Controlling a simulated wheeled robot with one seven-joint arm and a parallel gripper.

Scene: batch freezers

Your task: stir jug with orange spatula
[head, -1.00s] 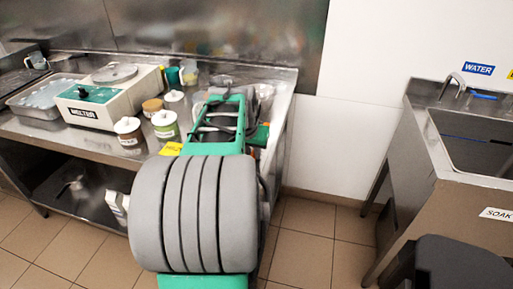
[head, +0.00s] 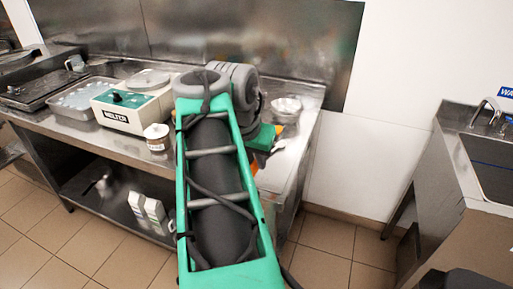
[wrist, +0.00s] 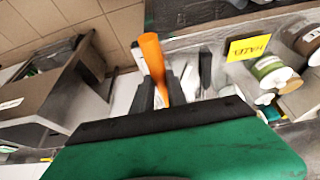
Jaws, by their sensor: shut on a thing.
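The orange spatula (wrist: 152,62) shows in the wrist view as a bright orange handle standing up between the dark fingers of my gripper (wrist: 172,84). My gripper is shut on it. The spatula's lower end is hidden. In the head view my gripper (head: 268,148) is partly hidden at the right end of the steel bench, with a small orange patch (head: 256,168) below it. I cannot make out the jug for certain; my arm covers much of the bench's right part.
The steel bench holds a melter (head: 125,106), a clear-lidded tray (head: 84,95), a brown-lidded jar (head: 157,138) and metal bowls (head: 287,107). A yellow card (wrist: 248,47) and jars (wrist: 272,72) show in the wrist view. A sink (head: 490,165) stands right, past a floor gap.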

